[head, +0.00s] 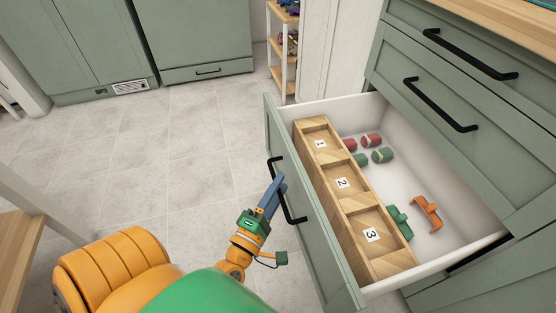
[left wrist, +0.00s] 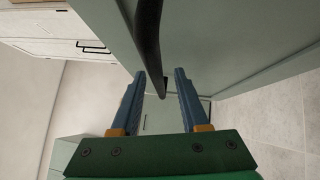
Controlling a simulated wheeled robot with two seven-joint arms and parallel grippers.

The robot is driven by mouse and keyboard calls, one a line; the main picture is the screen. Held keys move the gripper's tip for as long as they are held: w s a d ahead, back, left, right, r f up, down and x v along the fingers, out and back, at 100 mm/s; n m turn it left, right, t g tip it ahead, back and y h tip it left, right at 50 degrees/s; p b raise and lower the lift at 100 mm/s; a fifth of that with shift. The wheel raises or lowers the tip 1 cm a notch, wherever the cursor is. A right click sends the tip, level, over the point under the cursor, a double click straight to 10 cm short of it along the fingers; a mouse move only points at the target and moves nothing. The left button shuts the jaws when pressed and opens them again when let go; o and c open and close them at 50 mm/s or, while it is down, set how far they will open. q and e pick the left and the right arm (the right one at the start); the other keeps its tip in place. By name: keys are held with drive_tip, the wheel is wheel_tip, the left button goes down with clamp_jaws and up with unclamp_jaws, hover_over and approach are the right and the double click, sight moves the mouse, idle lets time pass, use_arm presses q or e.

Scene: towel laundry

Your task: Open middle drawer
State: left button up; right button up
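A green drawer (head: 316,222) stands pulled far out of the cabinet, below two shut drawer fronts. Its black bar handle (head: 288,196) is on its outer face and also shows in the left wrist view (left wrist: 149,35). My left gripper (head: 278,183) is at this handle. In the left wrist view its two blue fingers (left wrist: 160,74) are apart, with the lower end of the handle between them. I cannot tell whether a finger touches the bar. My right gripper is not in view.
The open drawer holds a wooden divider (head: 343,185) numbered 1 to 3, red and green rolls, a green object and an orange object (head: 427,212). Shut drawers (head: 440,105) are above, with a wooden counter on top. The tiled floor (head: 130,170) at left is clear.

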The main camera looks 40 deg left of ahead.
use_arm(q)
drive_tip(key=s+d+f, duration=0.1)
drive_tip(key=s, duration=0.6)
idle(0.3)
